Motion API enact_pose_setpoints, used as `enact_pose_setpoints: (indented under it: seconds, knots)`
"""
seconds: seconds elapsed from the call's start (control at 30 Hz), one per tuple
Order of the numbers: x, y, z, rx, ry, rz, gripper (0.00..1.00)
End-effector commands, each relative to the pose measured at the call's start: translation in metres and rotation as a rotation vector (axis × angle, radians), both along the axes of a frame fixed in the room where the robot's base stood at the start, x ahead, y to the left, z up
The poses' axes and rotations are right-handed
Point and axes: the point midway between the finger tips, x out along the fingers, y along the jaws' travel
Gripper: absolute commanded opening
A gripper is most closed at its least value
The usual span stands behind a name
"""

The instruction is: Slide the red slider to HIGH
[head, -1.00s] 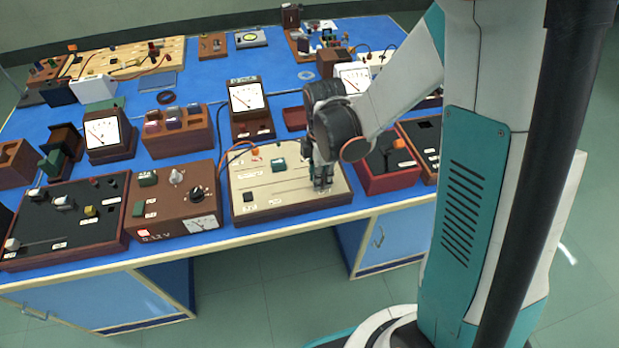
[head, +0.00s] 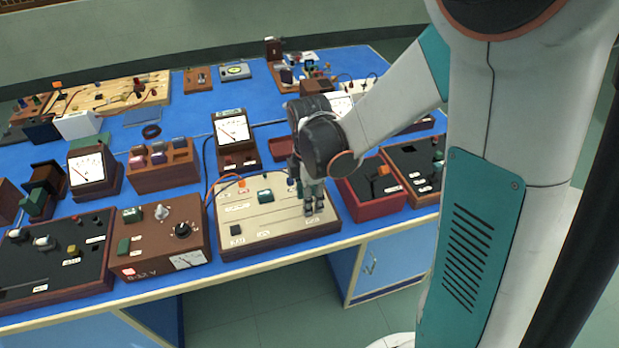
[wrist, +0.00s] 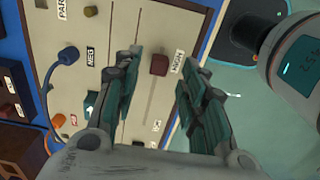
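The red slider (wrist: 159,64) is a dark red square knob on the cream panel (head: 262,215). In the wrist view it stands at the upper end of its slot, beside the label reading HIGH (wrist: 178,62). My gripper (wrist: 160,74) is open, with one finger on each side of the slider's line and a gap between each finger and the knob. I see no contact. In the head view my gripper (head: 314,207) is over the right part of the panel and hides the red slider.
A green knob (head: 264,196) sits farther left on the panel. A blue plug with a cable (wrist: 68,56) is at the left in the wrist view. A red-sided box (head: 372,205) stands close to the right of the panel, and a brown meter box (head: 160,238) to its left.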

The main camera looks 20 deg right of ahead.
Motion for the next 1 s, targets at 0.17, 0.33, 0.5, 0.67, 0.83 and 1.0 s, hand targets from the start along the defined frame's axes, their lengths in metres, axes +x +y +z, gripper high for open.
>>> enact_pose_setpoints:
  seconds: [0.17, 0.33, 0.5, 0.67, 0.83, 1.0]
  knots:
    - [0.000, 0.000, 0.036, -0.001, 0.000, 0.000, 0.38]
    - [0.000, 0.000, 0.064, -0.001, 0.000, -0.001, 0.38]
    - [0.000, 0.000, 0.081, -0.001, 0.000, -0.001, 0.38]
    - [0.000, 0.000, 0.086, -0.001, 0.000, -0.001, 0.38]
    - [0.000, 0.000, 0.087, -0.001, 0.000, -0.001, 0.38]
    - [0.000, 0.000, 0.086, -0.001, 0.000, -0.001, 0.38]
